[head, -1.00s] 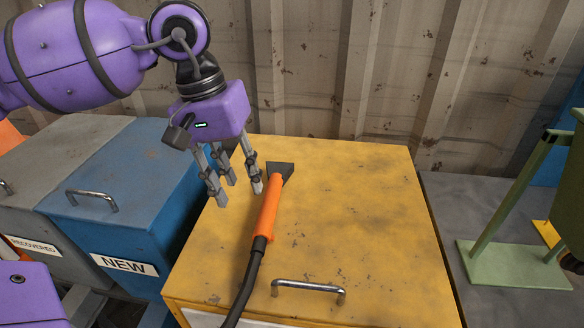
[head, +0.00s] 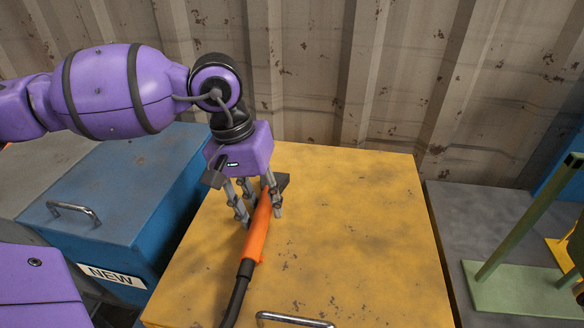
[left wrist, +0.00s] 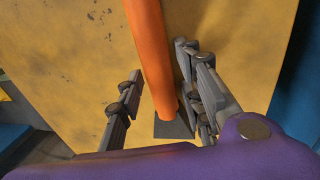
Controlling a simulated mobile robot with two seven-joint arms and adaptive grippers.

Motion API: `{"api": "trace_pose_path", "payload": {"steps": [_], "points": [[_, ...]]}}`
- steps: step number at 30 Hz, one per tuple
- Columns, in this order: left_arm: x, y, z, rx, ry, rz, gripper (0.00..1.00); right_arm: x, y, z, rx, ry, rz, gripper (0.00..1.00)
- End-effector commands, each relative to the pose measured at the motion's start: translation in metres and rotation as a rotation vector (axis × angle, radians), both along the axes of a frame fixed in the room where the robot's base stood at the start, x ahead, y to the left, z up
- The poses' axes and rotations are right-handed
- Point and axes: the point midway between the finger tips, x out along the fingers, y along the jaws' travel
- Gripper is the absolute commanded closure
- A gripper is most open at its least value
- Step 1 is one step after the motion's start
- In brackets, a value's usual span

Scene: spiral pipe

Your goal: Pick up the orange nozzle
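The orange nozzle (head: 257,232) lies on top of the yellow box (head: 345,235), with a dark flared tip (head: 282,181) at its far end and a black hose (head: 236,300) at its near end. It also shows in the left wrist view (left wrist: 150,45). My left gripper (head: 262,216) is open and points down over the nozzle. Its fingers stand on both sides of the orange body, with a clear gap to the single finger in the left wrist view. The paired fingers are close beside the nozzle; contact cannot be told. My right gripper is not in view.
A blue box marked NEW (head: 125,205) stands left of the yellow box. A metal handle (head: 295,319) is at the yellow box's near edge. A green metal stand (head: 515,290) is at the right. A corrugated wall (head: 400,80) rises behind. The yellow top's right side is clear.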

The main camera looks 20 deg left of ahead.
Motion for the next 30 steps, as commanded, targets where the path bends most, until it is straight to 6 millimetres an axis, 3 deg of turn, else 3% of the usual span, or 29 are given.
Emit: {"api": "trace_pose_path", "payload": {"steps": [5,13,23,30], "points": [[0.0,0.0,-0.001,0.0,0.001,0.001,0.66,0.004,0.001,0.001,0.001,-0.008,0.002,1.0],[0.0,0.0,-0.001,0.001,0.001,0.001,0.99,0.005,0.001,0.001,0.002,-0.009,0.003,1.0],[0.0,0.0,0.001,0.0,0.0,0.0,1.0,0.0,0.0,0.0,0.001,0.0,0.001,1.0],[0.001,0.0,0.021,0.0,-0.003,0.001,1.0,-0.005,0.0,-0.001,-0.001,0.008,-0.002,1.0]]}}
